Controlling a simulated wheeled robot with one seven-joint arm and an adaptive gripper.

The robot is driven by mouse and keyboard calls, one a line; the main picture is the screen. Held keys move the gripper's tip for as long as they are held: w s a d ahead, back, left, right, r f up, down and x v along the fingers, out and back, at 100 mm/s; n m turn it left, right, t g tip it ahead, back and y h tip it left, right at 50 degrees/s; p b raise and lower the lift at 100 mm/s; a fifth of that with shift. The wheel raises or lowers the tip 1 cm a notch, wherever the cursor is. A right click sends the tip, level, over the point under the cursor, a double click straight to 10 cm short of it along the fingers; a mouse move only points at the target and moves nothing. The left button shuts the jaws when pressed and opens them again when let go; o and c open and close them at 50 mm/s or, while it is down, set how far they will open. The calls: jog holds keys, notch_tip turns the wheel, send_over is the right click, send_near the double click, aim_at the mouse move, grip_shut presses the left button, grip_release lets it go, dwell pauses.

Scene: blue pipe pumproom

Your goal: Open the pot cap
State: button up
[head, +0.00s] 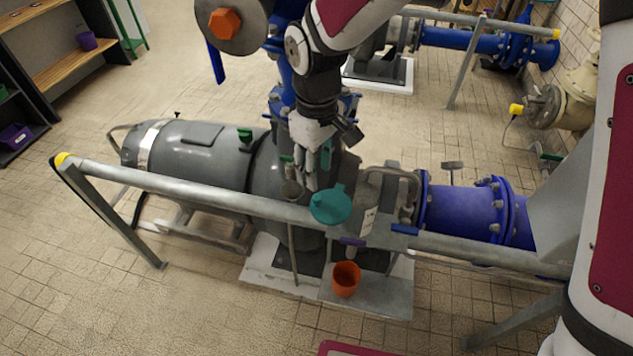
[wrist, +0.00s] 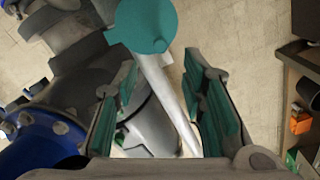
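A round teal piece with a small projection, seemingly the pot cap (head: 331,204), sits at the grey rail in the head view. It also shows at the top of the wrist view (wrist: 143,25). I cannot tell whether it is a separate lid or one piece with a pot below it. My gripper (head: 312,178) is just above and left of it in the head view. In the wrist view my gripper (wrist: 160,72) is open, with an empty gap between its green pads. The teal piece lies beyond the fingertips and appears apart from them.
The grey rail (head: 190,188) runs in front of a large grey pump motor (head: 200,150). A grey ladle-like tool (head: 291,190) hangs left of the teal piece. An orange pot (head: 346,279) stands below. Blue pipe (head: 460,210) is at right. Floor at front left is clear.

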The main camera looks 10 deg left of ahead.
jog(key=shift+r, duration=2.1)
jog(key=s+d+r+m+t, duration=0.1)
jog(key=s+d+r+m, duration=0.15)
jog(key=d+r, duration=0.45)
jog(key=s+d+r+m+t, duration=0.1)
jog(key=d+r+m+t, duration=0.15)
jog(key=d+r, duration=0.45)
jog(key=s+d+r+m+t, duration=0.1)
jog(key=s+d+m+t, duration=0.1)
jog(key=s+d+m, duration=0.5)
jog(key=s+d, duration=0.5)
jog(key=d, duration=0.2)
jog(key=shift+d, duration=0.35)
jog(key=shift+s, duration=0.1)
